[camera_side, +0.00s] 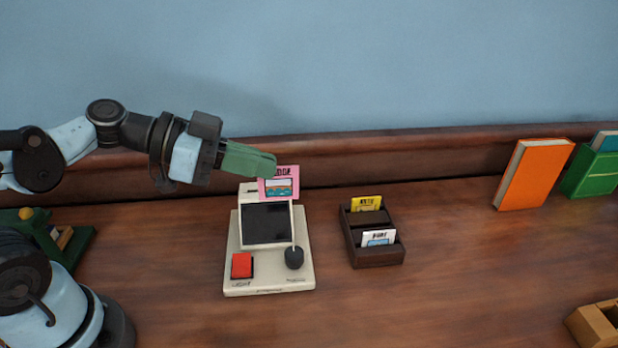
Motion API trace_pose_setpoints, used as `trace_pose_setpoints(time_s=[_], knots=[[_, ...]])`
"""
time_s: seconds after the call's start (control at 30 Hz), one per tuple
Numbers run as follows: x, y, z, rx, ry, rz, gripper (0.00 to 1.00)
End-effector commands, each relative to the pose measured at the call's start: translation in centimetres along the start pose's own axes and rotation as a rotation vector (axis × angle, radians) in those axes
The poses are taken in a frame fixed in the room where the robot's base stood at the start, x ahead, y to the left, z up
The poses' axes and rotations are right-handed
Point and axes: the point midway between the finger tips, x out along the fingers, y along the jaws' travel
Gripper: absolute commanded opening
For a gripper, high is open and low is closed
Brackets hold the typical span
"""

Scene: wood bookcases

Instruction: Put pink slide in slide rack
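The pink slide (279,189) stands upright at the top of the cream-coloured viewer (304,270), above its dark screen; I cannot tell whether its lower edge is in the viewer's slot. My gripper (268,165) reaches in from the left with its green fingers at the slide's upper left edge. The fingers look close together and seem to touch the slide, but the grip itself is hidden from this side. The dark wooden slide rack (378,258) stands right of the viewer. It holds a yellow slide (366,203) at the back and a white slide (378,238) in front.
The viewer carries a red button (241,265) and a black knob (294,257). An orange book (534,175) and a green holder (592,173) stand at the far right. A wooden box (598,325) is at the lower right. The tabletop between the rack and the book is clear.

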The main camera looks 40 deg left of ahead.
Motion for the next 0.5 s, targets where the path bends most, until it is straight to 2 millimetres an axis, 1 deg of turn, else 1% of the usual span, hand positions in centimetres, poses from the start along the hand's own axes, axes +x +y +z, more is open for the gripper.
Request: trace_pose_setpoints(time_s=[0.27, 0.37, 0.5], knots=[[0.0, 0.0, 0.0, 0.000, -0.001, 0.000, 0.00], [0.0, -0.5, 0.2, -0.001, -0.001, -0.002, 0.00], [0.1, -1.7, 0.9, -0.003, -0.001, -0.005, 0.00]])
